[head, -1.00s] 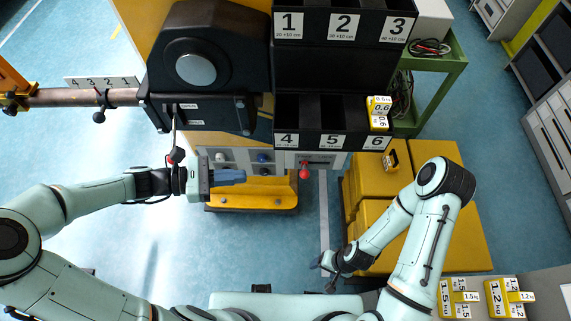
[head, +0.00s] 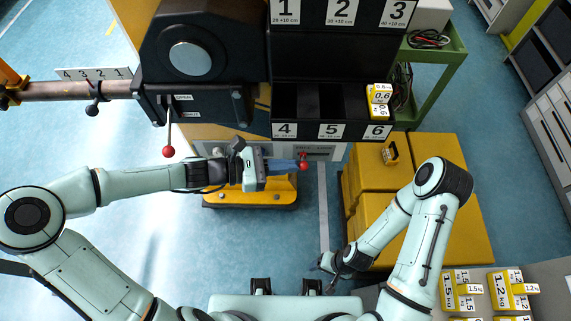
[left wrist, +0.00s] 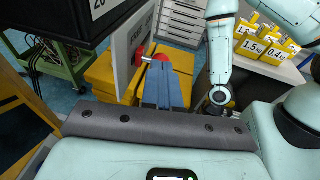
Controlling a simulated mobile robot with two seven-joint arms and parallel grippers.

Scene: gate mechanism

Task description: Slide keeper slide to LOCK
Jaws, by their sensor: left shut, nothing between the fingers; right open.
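My right gripper (head: 325,264) is open and empty, low and away from the panel.
A lever with a red ball (head: 168,152) hangs left of my left gripper. The black bin rack (head: 305,75) overhangs the panel. Yellow boxes (head: 430,150) stand to the right. Yellow weights (head: 460,292) lie on the lower right table. Open floor lies below the panel.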

